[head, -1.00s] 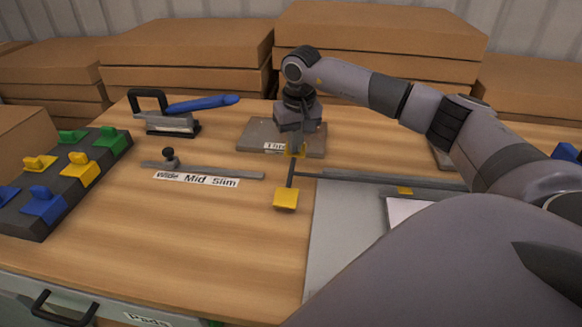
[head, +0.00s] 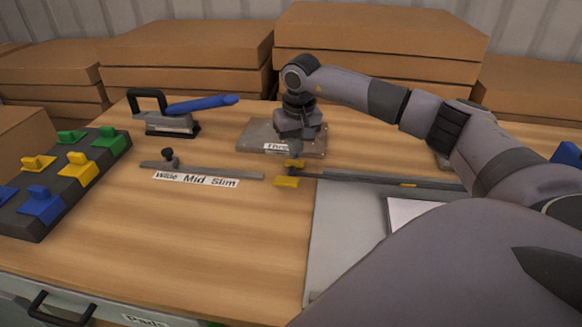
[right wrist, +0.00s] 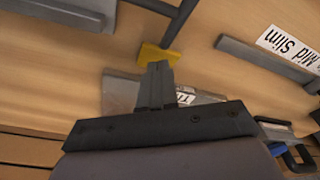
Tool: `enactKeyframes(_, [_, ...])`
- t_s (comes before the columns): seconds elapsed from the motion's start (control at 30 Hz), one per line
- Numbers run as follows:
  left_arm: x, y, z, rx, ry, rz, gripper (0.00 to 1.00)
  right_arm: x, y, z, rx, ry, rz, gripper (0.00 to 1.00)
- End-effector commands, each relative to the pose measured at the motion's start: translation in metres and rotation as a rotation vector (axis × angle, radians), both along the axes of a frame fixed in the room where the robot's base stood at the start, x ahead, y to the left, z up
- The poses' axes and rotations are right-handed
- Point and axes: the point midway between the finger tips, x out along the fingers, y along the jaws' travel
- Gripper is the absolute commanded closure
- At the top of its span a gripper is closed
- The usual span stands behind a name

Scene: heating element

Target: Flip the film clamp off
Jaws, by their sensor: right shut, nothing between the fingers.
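The film clamp is a long dark bar (head: 365,179) along the back edge of a light grey plate (head: 345,235). A flat yellow tab (head: 287,182) sits at its left end, low over the wood. My right gripper (head: 295,158) points down just behind this tab, shut and empty. My left gripper is not in view.
A grey plate with a partly hidden label (head: 255,138) lies behind the gripper. A ruler stop labelled Mid Slim (head: 220,173), a blue-handled tool (head: 180,118) and a rack of coloured blocks (head: 75,185) stand left. Cardboard boxes (head: 380,55) line the back. Bare wood lies front left.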

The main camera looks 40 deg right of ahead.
Motion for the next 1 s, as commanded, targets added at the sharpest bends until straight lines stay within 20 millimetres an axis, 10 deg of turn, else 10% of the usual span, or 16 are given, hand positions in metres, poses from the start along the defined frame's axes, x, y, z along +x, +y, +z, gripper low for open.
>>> enactKeyframes(1.0, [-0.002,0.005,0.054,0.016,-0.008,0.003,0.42,0.0,0.0,0.072,0.0,-0.001,0.0,1.0])
